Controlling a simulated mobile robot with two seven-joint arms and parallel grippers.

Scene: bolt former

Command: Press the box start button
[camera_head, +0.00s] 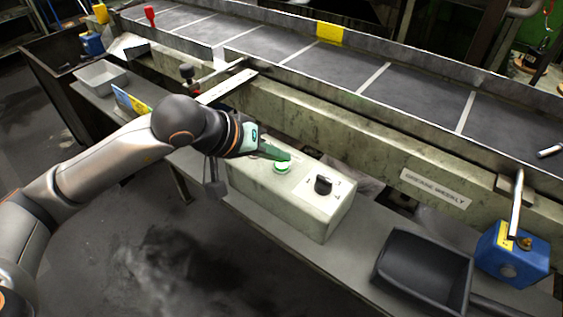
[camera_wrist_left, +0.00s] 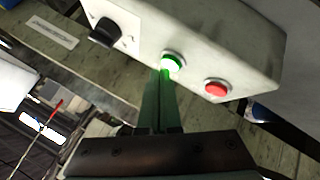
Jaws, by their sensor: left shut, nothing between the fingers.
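The control box (camera_head: 318,208) is a pale, worn box on the grey ledge in front of the conveyor. On its top are a green button (camera_head: 282,168) in a pale ring and a black knob (camera_head: 323,185). The left wrist view shows the green button (camera_wrist_left: 172,62) and a red button (camera_wrist_left: 216,88), which my gripper hides in the head view. My left gripper (camera_head: 286,156) is shut and empty, its green fingers (camera_wrist_left: 164,74) ending right at the green button's edge. I cannot tell whether they touch it. My right gripper is not in view.
A black scoop-like tray (camera_head: 424,268) and a blue box (camera_head: 513,254) stand right of the control box. A grey bin (camera_head: 100,77) and a yellow-blue card (camera_head: 131,102) are at the left. The conveyor (camera_head: 415,95) runs behind. The floor in front is clear.

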